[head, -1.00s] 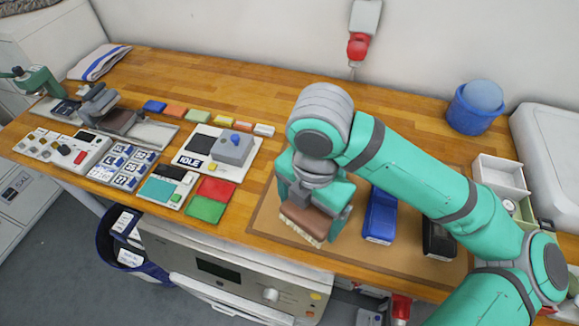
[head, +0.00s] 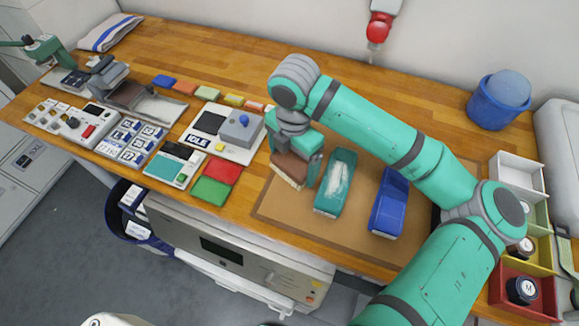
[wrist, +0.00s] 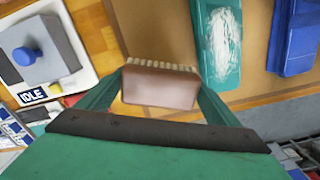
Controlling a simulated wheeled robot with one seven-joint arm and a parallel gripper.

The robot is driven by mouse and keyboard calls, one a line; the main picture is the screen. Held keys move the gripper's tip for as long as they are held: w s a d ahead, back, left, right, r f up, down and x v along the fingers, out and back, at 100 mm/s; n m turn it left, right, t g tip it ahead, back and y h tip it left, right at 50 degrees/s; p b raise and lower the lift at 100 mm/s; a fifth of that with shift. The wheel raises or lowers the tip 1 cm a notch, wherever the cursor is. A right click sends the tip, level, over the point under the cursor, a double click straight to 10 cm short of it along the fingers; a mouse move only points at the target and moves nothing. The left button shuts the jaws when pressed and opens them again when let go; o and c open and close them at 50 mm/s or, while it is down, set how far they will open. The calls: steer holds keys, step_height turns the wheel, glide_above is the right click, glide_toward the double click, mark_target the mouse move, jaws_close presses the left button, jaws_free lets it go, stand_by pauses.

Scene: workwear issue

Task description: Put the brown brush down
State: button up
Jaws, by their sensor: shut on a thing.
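The brown brush (head: 289,168) has a smooth brown back and pale bristles along one edge. My gripper (head: 296,160) is shut on it, over the left end of the brown mat (head: 345,236). In the wrist view, the brush (wrist: 160,88) sits between my two green fingers (wrist: 160,95), its bristles towards the top of the picture. I cannot tell whether the brush touches the mat. A teal shoe-like item (head: 335,182) with a white smear lies just right of the brush, apart from it.
A blue shoe-like item (head: 389,203) lies further right on the mat. Left of the mat are a white panel with a grey box (head: 240,130), and red (head: 222,172) and green (head: 211,191) pads. Open trays (head: 520,170) stand at the right. The mat's front is clear.

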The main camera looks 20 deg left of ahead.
mark_target(290, 168)
steer(key=shift+w+a+f, duration=0.3)
steer(key=shift+a+f, duration=0.05)
steer(key=shift+f, duration=0.2)
steer(key=shift+w+a+f, duration=0.3)
steer(key=shift+f, duration=0.2)
step_height(290, 168, down, 3)
steer(key=shift+w+f, duration=0.1)
steer(key=shift+f, duration=0.3)
